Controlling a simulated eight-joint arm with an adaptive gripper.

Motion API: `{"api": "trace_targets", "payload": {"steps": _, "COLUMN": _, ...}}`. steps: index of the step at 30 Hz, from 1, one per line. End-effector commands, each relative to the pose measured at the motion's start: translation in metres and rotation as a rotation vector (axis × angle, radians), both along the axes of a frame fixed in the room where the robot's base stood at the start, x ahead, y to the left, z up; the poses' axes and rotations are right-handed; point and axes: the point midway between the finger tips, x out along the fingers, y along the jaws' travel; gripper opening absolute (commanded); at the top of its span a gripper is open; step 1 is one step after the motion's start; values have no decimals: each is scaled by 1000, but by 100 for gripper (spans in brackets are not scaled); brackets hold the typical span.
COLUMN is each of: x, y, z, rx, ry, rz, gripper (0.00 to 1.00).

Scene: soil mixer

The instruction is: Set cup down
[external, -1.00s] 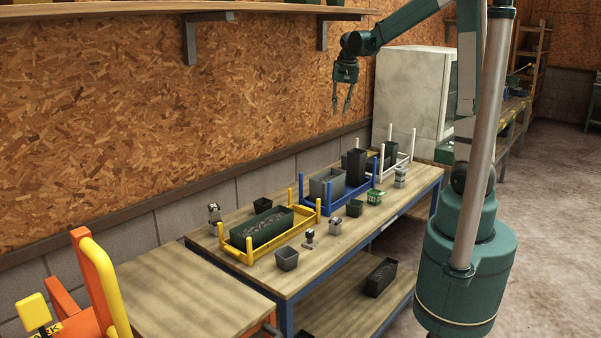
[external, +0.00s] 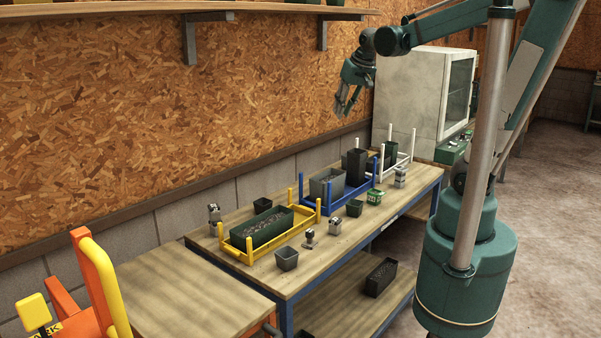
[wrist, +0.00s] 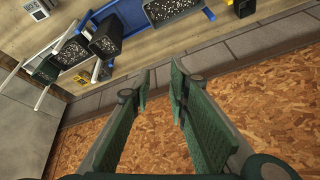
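My gripper (external: 347,108) is high above the bench, close to the chipboard wall. In the wrist view my gripper (wrist: 160,78) has its two green fingers apart with nothing between them. No cup is held. A small green cup-like tub (external: 374,197) stands upright on the bench to the right of the blue rack. A small dark pot (external: 355,208) stands beside it, and a grey square pot (external: 287,260) stands near the front left edge. I cannot tell which of these is the task's cup.
The bench (external: 290,285) holds a yellow rack (external: 240,257) with a long planter (external: 262,230), a blue rack (external: 334,207) with pots, and a white rack (external: 412,150). A pale cabinet (external: 405,95) stands behind.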

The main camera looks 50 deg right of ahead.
Motion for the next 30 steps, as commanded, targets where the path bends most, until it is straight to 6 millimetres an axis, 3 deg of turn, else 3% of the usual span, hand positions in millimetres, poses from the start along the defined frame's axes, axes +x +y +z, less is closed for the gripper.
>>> {"api": "trace_targets", "payload": {"steps": 15, "x": -79, "y": 67, "z": -17, "rx": -78, "ry": -93, "rz": 237, "gripper": 18}}
{"api": "trace_targets", "payload": {"steps": 24, "x": -120, "y": 95, "z": -36, "rx": -124, "ry": -149, "rz": 364, "gripper": 18}}
{"api": "trace_targets", "payload": {"steps": 30, "x": -135, "y": 105, "z": -45, "rx": -143, "ry": -172, "rz": 416, "gripper": 18}}
